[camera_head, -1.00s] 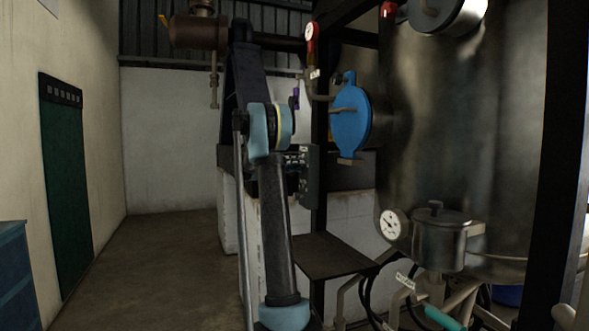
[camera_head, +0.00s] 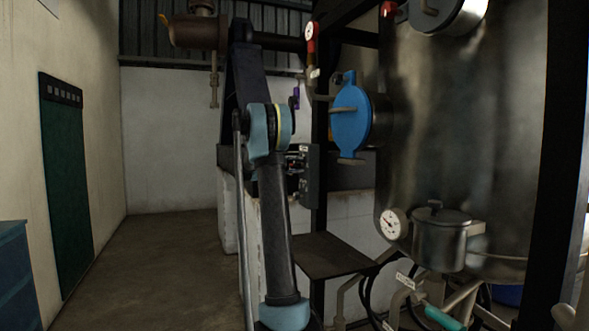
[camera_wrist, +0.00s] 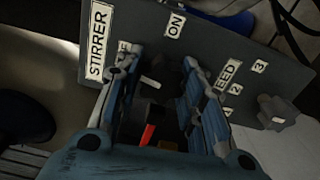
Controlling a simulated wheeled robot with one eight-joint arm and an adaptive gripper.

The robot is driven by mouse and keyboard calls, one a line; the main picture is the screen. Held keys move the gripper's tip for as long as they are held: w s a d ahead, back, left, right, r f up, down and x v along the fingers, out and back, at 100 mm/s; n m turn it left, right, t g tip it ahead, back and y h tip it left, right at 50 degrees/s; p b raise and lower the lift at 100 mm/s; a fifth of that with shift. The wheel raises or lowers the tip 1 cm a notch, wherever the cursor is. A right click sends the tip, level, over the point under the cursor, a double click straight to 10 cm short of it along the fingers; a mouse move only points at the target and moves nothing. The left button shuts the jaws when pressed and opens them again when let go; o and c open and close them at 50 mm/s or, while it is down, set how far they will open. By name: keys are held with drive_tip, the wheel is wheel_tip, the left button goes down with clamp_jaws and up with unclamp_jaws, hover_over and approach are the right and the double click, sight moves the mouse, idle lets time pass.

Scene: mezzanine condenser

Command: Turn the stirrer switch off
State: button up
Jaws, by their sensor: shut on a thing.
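In the wrist view the grey control panel (camera_wrist: 222,62) carries a STIRRER label (camera_wrist: 98,40), an ON label (camera_wrist: 175,24) and a partly hidden label ending in F. The stirrer switch (camera_wrist: 153,113), dark with a red part, sits between the two fingers of my gripper (camera_wrist: 160,72). My gripper is shut on it, with a finger on each side. The fingers hide much of the switch, and its exact position is hard to tell. In the head view the panel (camera_head: 311,176) shows beside my arm; the fingers are not clear there.
A speed knob (camera_wrist: 278,112) with numbers stands right of my gripper. In the head view a steel vessel (camera_head: 455,130) with a blue valve cover (camera_head: 350,118) and a lidded pot (camera_head: 440,240) fill the right. The floor (camera_head: 170,260) at left is clear.

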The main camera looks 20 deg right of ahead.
drive_tip(key=shift+w+f+n, duration=0.1)
drive_tip(key=shift+n, duration=0.8)
drive_tip(key=o, duration=1.1)
drive_tip(key=shift+a, duration=0.1)
drive_tip(key=a, duration=1.2)
drive_tip(key=shift+f, duration=0.1)
drive_tip(key=shift+s+d, duration=0.1)
drive_tip(key=shift+s, duration=0.1)
